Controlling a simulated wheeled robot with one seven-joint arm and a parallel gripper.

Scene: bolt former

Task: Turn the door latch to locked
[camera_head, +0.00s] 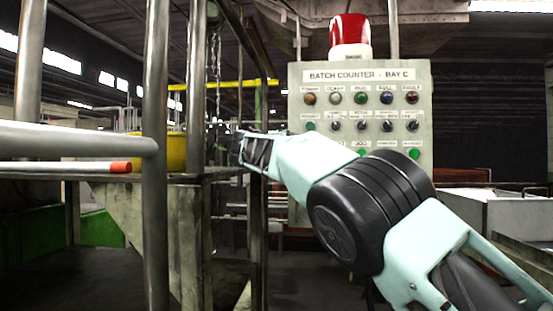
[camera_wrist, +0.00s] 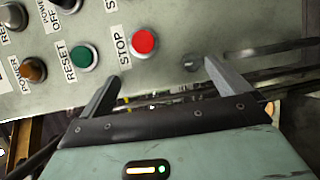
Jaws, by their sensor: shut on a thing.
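My gripper (camera_head: 252,150) reaches left in the head view, beside the upright posts. In the wrist view its two grey fingers (camera_wrist: 160,72) stand well apart in front of a grey button panel (camera_wrist: 25,105). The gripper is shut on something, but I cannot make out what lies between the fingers. A small grey round part (camera_wrist: 191,62) shows beside the right fingertip; I cannot tell whether it is touched. I cannot pick out a door latch with certainty in either view, nor its position.
The panel in the wrist view carries a red STOP button (camera_wrist: 144,41) and a green RESET button (camera_wrist: 84,57) close to the fingers. A batch counter box (camera_head: 360,85) with several buttons stands behind my arm. Metal posts and a grey rail (camera_head: 75,139) fill the left side.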

